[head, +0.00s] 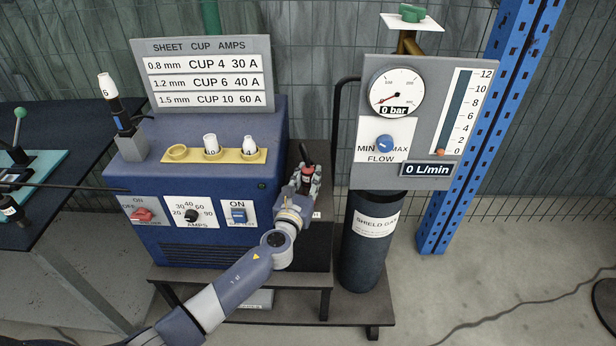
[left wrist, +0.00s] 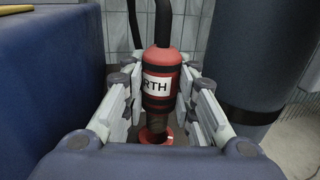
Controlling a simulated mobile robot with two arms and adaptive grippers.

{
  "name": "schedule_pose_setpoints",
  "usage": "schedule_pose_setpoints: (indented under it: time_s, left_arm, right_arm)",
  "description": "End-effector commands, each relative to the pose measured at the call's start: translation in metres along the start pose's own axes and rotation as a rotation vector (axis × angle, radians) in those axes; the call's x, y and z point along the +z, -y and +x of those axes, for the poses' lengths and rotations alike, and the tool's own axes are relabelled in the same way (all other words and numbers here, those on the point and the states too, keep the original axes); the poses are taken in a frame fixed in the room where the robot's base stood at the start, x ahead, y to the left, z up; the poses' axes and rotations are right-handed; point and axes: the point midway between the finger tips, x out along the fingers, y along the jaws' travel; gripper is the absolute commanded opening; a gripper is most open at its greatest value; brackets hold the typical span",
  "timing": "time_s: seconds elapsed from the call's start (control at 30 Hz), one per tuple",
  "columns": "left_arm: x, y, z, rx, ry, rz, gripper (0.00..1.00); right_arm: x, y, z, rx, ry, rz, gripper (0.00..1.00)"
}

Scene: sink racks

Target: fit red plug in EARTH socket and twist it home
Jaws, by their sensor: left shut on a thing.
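The red plug (left wrist: 163,88) stands upright between the fingers of my left gripper (left wrist: 158,103) in the left wrist view. A white label on it shows the letters "RTH", and a black cable rises from its top. Below it a red ring (left wrist: 160,137) shows, partly hidden by the gripper body. I cannot tell how far the plug sits in that ring. In the head view my left gripper (head: 306,184) is at the right side of the blue welder, shut on the red plug (head: 307,173). My right gripper is not in view.
The blue welder (head: 197,212) stands close on the left, with a yellow cup rack (head: 232,156) on top. The dark shield gas cylinder (head: 365,262) and grey gauge panel (head: 425,110) stand close on the right. A blue post (head: 470,160) is farther right.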

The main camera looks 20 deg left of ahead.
Motion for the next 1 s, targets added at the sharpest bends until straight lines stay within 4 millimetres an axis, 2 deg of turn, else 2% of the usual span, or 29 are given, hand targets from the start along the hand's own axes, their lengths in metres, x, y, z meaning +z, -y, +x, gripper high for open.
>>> schedule_pose_setpoints:
  time_s: [1.0]
  left_arm:
    - [0.0006, -0.0001, 0.0, 0.0, 0.001, 0.0, 0.0]
  right_arm:
    - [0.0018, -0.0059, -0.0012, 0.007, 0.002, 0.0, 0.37]
